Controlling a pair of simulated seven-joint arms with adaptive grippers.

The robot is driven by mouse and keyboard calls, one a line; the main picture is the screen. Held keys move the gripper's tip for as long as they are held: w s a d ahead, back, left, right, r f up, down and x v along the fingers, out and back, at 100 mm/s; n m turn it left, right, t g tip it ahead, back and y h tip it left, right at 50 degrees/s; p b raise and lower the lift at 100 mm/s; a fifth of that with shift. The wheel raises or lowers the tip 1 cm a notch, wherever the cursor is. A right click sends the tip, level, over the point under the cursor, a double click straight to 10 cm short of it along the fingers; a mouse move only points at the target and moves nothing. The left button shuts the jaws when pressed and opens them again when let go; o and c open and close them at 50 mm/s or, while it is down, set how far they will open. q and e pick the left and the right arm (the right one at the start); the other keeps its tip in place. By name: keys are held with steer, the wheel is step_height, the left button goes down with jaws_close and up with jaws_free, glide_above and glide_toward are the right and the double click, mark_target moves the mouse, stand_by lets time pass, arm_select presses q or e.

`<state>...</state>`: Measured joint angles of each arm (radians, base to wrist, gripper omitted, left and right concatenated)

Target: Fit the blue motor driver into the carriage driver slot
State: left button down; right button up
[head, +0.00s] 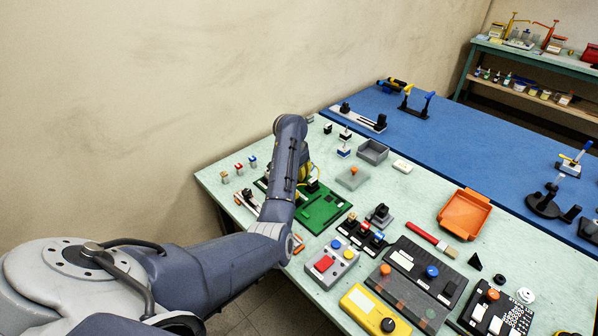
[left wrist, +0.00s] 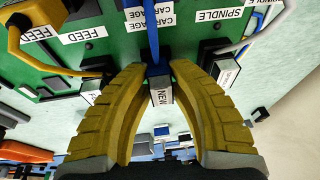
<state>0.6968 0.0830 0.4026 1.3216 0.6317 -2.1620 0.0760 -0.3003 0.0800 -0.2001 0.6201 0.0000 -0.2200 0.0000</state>
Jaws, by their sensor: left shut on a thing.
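My left gripper (left wrist: 158,72) has yellow fingers that are shut on a small block with a "NEW" label and a dark blue part at the fingertips; I take this to be the blue motor driver (left wrist: 161,93). The fingertips are at the green board (left wrist: 98,58), close below two "CARRIAGE" labels (left wrist: 164,15). A blue cable (left wrist: 152,28) runs down to the block. The carriage driver slot is hidden, so I cannot tell how far the block is seated. In the head view my left gripper (head: 308,181) is mostly behind my arm, over the green board (head: 322,211).
A yellow plug with its cable (left wrist: 36,32) is by the "FEED" labels, and a white cable (left wrist: 266,30) is by "SPINDLE". Several small blocks (head: 239,169) stand left of the board. Control boxes (head: 332,262) and an orange tray (head: 465,213) lie right of it.

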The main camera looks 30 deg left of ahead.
arm_select(q)
steer(key=shift+f, duration=0.3)
steer(key=c, duration=1.2)
jaws_free()
steer(key=shift+o, duration=0.2)
steer(key=v, duration=1.2)
steer(key=shift+a+f, duration=0.1)
